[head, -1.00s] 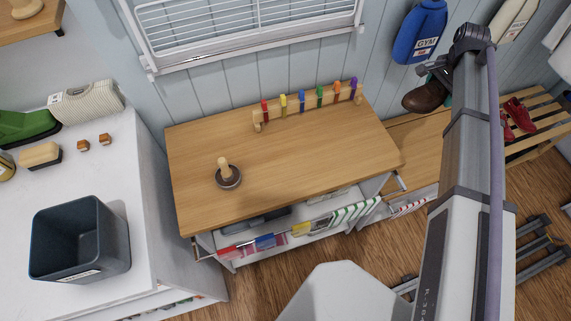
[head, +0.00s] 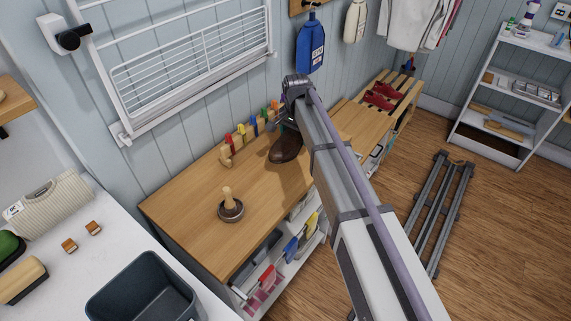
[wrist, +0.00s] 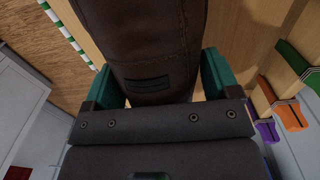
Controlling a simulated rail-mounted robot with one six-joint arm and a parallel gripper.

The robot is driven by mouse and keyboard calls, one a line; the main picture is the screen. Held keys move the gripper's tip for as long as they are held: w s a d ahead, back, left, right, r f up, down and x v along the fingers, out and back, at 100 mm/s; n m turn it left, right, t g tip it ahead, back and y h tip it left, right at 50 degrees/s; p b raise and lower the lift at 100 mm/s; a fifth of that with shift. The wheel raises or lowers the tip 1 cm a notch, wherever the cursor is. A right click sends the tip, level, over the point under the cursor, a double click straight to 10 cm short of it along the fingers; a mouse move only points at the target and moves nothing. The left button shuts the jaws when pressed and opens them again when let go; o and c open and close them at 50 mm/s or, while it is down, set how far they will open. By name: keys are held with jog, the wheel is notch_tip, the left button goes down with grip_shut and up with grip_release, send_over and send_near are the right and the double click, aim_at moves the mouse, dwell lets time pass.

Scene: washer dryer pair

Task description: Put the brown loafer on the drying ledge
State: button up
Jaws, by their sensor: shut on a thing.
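The brown loafer (head: 285,149) hangs from my gripper (head: 290,124) above the right part of the wooden worktop, near the row of coloured pegs. In the wrist view, the loafer (wrist: 152,40) fills the space between the two green fingers of my gripper (wrist: 160,80), which is shut on it. Only its brown back part with a dark patch shows there. A white wire drying rack (head: 190,75) is on the wall at upper left. I cannot tell which surface is the drying ledge.
The wooden worktop (head: 185,208) carries a round wooden-handled tool (head: 230,208) and a peg rail (head: 226,155). A dark bin (head: 140,290) stands at lower left. A slatted bench (head: 350,118) holds red shoes (head: 379,96).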

notch_tip(320, 180, down, 5)
jog(key=b, duration=0.4)
jog(key=shift+s+f, duration=0.1)
jog(key=shift+f, duration=0.1)
jog(key=shift+r+p, duration=0.35)
jog(key=shift+f+b, duration=0.3)
jog(key=o, duration=1)
jog(key=shift+r, duration=0.1)
notch_tip(320, 180, up, 13)
jog(key=p, duration=1.3)
jog(key=shift+a, duration=0.15)
jog(key=shift+f, duration=0.25)
jog(key=shift+f, duration=0.1)
